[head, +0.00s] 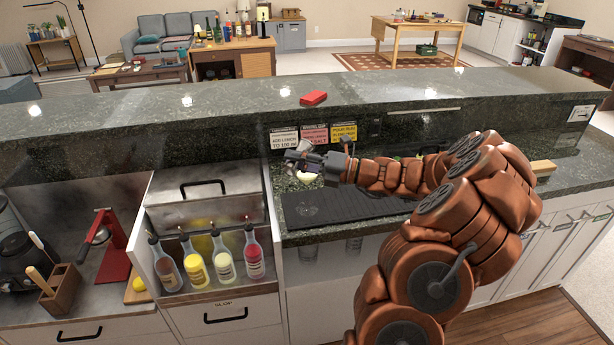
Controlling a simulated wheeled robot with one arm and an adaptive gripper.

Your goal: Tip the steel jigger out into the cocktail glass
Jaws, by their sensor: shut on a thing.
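My gripper (315,162) is at the end of my copper-coloured arm, above the bar counter near the left end of the black bar mat. It is shut on a small silvery thing, which looks like the steel jigger (303,147); the fingers cover part of it. Its tilt and contents are too small to tell. A faint clear round shape, perhaps the cocktail glass (308,210), shows on the left end of the mat, below my gripper in the picture. A pale object (306,177) shows just under the fingers; I cannot tell what it is.
The black bar mat (350,211) lies along the counter's front edge. Note cards (314,135) stand behind my gripper against the raised ledge, which bears a red block (313,97). Several pour bottles (223,260) stand in the well at left.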

